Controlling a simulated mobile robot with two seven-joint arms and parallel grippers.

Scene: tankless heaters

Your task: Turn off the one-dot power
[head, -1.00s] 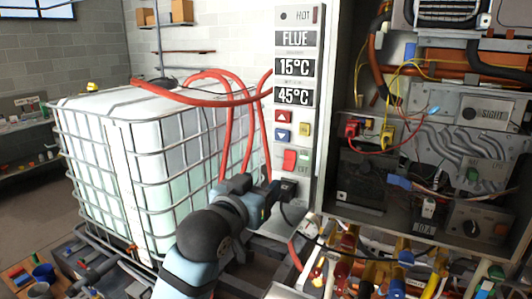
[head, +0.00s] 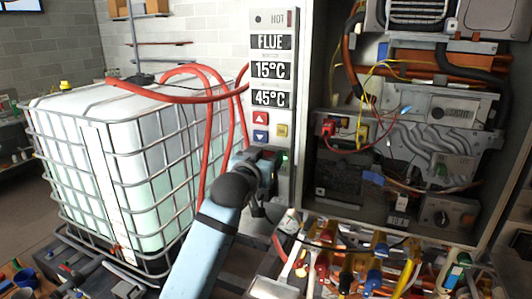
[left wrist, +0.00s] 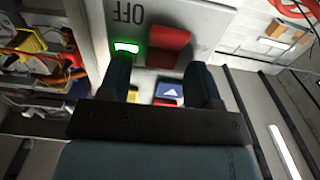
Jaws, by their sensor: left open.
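The heater's control panel (head: 270,75) is a tall pale strip with a "HOT" label and 15°C and 45°C readouts. My left gripper (head: 272,160) is at its lower part and hides the red switch in the head view. In the left wrist view the red switch (left wrist: 169,47) lies just ahead of my open left gripper (left wrist: 160,75), between the lines of its two fingers. Contact cannot be told. A green-lit indicator (left wrist: 126,47) is beside it, near an upside-down "OFF" label (left wrist: 127,12). My right gripper is out of view.
Red up (head: 261,117), blue down (head: 261,135) and yellow (head: 282,130) buttons sit just above my gripper. The open heater cabinet (head: 310,100) with wiring is at right, pipes and valves below. A caged white tank (head: 125,165) stands at left.

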